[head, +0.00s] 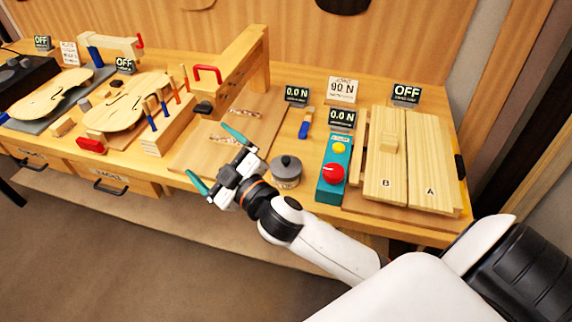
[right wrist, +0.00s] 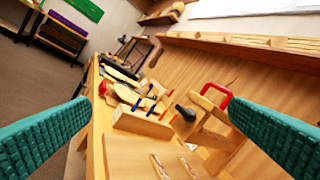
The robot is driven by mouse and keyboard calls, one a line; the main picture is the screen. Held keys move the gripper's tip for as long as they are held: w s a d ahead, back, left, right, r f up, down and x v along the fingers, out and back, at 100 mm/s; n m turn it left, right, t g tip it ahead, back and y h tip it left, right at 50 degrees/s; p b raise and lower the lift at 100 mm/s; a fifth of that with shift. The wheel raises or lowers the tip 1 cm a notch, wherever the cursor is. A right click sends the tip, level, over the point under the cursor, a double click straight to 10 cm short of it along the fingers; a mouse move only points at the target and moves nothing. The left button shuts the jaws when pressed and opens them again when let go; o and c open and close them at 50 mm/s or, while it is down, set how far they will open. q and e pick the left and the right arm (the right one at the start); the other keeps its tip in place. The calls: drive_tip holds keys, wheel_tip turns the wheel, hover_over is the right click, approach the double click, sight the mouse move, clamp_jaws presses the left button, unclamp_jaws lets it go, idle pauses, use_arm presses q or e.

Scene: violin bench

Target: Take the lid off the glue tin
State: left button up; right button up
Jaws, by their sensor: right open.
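The glue tin (head: 286,179) is a small grey metal pot on the bench near its front edge. Its dark lid (head: 286,162) with a round black knob sits on top. My right gripper (head: 213,157) is just left of the tin in the head view, its teal fingers spread wide with nothing between them. In the right wrist view the two fingers (right wrist: 160,125) stand far apart, and the tin is not seen there. My left gripper is in neither view.
Right of the tin stands a teal box (head: 334,186) with a red knob, then pale boards (head: 428,165). A flat wooden board (head: 205,150) lies behind the gripper. A tool rack (head: 165,132) and violin bodies (head: 125,105) are at left.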

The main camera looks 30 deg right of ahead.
drive_tip(key=a+r+n+y, duration=0.6)
drive_tip(key=r+n+y, duration=0.1)
drive_tip(key=n+y, duration=0.15)
drive_tip(key=n+g+h, duration=1.2)
drive_tip(key=n+g, duration=0.5)
drive_tip(key=g, duration=0.2)
hover_over(286, 158)
wheel_tip(286, 158, down, 9)
drive_tip(key=f, duration=0.1)
drive_tip(key=f+p, duration=0.1)
drive_tip(key=f, duration=0.3)
drive_tip(key=shift+w+a+f+p, duration=0.25)
drive_tip(key=shift+w+a+p, duration=0.05)
drive_tip(key=shift+w+p, duration=0.1)
drive_tip(key=f, duration=0.1)
drive_tip(key=f+p, duration=0.1)
drive_tip(key=f, duration=0.1)
drive_tip(key=s+f+p, duration=0.1)
drive_tip(key=f, duration=0.1)
drive_tip(key=shift+d, duration=0.3)
drive_tip(key=shift+w+f, duration=0.1)
drive_tip(key=shift+f, duration=0.1)
drive_tip(key=c, duration=1)
